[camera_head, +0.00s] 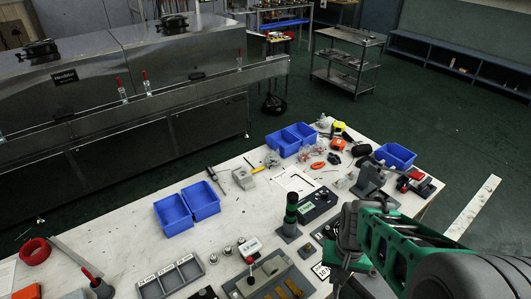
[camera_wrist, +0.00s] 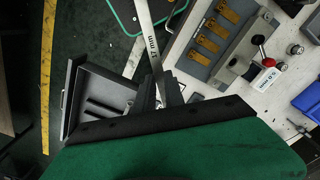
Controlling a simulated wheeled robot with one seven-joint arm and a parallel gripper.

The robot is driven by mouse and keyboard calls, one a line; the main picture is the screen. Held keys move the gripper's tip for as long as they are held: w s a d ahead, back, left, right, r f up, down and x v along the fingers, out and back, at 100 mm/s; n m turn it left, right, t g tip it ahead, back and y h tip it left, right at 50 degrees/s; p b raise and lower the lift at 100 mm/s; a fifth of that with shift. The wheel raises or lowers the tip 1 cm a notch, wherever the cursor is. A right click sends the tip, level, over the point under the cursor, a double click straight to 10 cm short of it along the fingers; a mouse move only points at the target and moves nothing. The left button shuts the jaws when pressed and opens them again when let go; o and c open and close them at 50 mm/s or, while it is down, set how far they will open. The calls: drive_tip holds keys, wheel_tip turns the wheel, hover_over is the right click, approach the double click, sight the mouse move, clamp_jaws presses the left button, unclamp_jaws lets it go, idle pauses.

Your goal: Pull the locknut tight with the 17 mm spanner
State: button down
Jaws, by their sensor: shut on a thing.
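The spanner (camera_wrist: 152,45) is a long, flat, pale steel bar in the wrist view. It runs from the top edge down towards my gripper (camera_wrist: 168,100). Its printed label ends in "mm"; the number is hard to read. My gripper is shut on the spanner's near end, and the fingers are largely hidden behind my green and black wrist housing. In the head view my green arm reaches in from the right over the bench's near side, and the spanner cannot be made out there. I cannot pick out the locknut in either view.
A grey fixture plate with brass-coloured pieces (camera_wrist: 208,42) and a red-knobbed lever (camera_wrist: 258,40) lies right of the spanner. Blue bins (camera_head: 173,213) and a compartment tray (camera_head: 150,290) stand on the bench.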

drive_tip(key=w+a+r+n+b, duration=0.2)
drive_tip(key=w+a+r+b, duration=0.1)
drive_tip(key=w+r, duration=0.6)
drive_tip(key=shift+w+a+r+n, duration=0.15)
drive_tip(key=shift+a+r+n, duration=0.25)
drive_tip(key=shift+r, duration=0.55)
